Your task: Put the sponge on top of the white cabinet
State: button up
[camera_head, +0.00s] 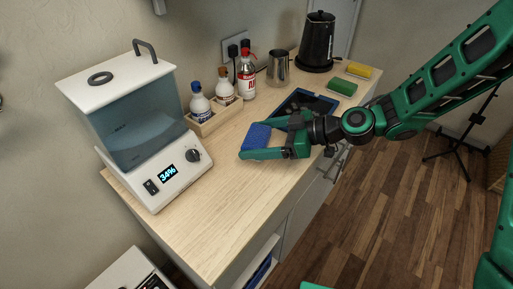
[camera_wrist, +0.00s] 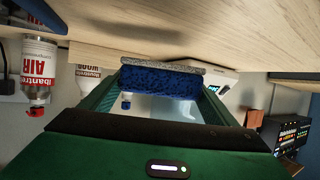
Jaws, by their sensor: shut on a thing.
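A blue sponge (camera_head: 256,135) is held at the tips of my gripper (camera_head: 262,142), over the middle of the wooden worktop. In the wrist view the sponge (camera_wrist: 160,80) spans between the two green fingers, with a grey layer along one edge. My gripper is shut on it. The wrist view looks upside down, with the worktop along the top; I cannot tell whether the sponge touches the wood. White cabinet fronts (camera_head: 300,212) show below the wooden worktop (camera_head: 225,215). A green sponge (camera_head: 342,87) and a yellow sponge (camera_head: 358,70) lie at the back.
A white machine with a clear tank (camera_head: 140,125) stands left on the worktop. A wooden tray of bottles (camera_head: 215,122), a red-labelled bottle (camera_head: 246,80), a metal cup (camera_head: 278,68) and a black kettle (camera_head: 317,42) line the wall. A dark tray (camera_head: 318,103) lies behind my gripper. The front worktop is clear.

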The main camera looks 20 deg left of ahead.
jog(key=shift+f, duration=2.1)
jog(key=o, duration=1.1)
jog(key=shift+r, duration=0.1)
jog(key=v, duration=1.2)
